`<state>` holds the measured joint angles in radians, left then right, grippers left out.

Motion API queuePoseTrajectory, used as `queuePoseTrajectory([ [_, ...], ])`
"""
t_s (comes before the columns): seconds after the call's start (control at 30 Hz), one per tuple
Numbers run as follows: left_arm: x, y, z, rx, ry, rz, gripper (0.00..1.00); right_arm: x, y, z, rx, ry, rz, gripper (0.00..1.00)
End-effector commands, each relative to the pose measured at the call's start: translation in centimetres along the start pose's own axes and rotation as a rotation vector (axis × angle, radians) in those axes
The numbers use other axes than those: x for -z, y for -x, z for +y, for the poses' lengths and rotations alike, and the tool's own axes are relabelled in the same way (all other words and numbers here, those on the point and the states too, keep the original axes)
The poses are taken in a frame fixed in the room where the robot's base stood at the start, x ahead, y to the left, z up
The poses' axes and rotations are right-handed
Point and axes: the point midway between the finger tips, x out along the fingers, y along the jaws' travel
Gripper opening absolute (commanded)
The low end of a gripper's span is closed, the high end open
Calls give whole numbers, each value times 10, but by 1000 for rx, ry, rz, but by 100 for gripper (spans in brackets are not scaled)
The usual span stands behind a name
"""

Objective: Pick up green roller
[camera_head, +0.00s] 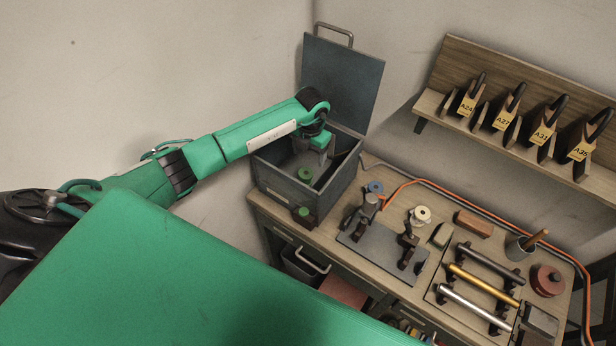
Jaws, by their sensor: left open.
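A small green roller (305,174) lies inside an open grey box (275,182) at the back left of the workbench. A second green round piece (303,212) shows at the box's front, low near the bench; I cannot tell if it is a roller or part of the box. My left gripper (322,156) is open and points down into the box, above and to the right of the green roller inside. It looks apart from the roller and holds nothing that I can see. My right gripper is not in view.
The box's raised lid (342,80) stands behind my left gripper. A grey plate (375,262) with dark fixtures, a blue spool (375,187), a cream spool (421,215), and a rack of rods (480,285) occupy the workbench (395,200). A shelf (520,150) holds labelled tools.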

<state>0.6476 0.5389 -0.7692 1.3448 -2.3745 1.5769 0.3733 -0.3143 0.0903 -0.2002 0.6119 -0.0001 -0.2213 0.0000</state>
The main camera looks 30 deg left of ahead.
Motion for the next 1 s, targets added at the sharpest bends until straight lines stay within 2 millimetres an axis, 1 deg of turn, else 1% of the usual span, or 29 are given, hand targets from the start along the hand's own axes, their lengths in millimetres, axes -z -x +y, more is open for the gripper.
queuePoseTrajectory([
  [0.03,1,-1,3,-22,22,0,72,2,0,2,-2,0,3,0],
  [0.17,2,-6,7,-46,52,1,72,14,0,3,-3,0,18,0],
  [0.27,2,-20,7,-46,56,2,72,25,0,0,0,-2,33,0],
  [0.33,3,-34,7,-45,55,3,72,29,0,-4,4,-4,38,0],
  [0.4,2,-54,8,-45,55,3,72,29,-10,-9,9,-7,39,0],
  [0.47,2,-66,8,-44,55,3,72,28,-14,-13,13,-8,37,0],
  [0.5,1,-72,9,-44,54,1,72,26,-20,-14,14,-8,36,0],
  [0.63,1,-84,10,-45,53,-1,72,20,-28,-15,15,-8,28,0],
  [0.87,1,-92,10,-44,53,0,72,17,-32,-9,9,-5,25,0],
  [1.0,1,-107,10,-43,53,0,72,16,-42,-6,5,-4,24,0],
])
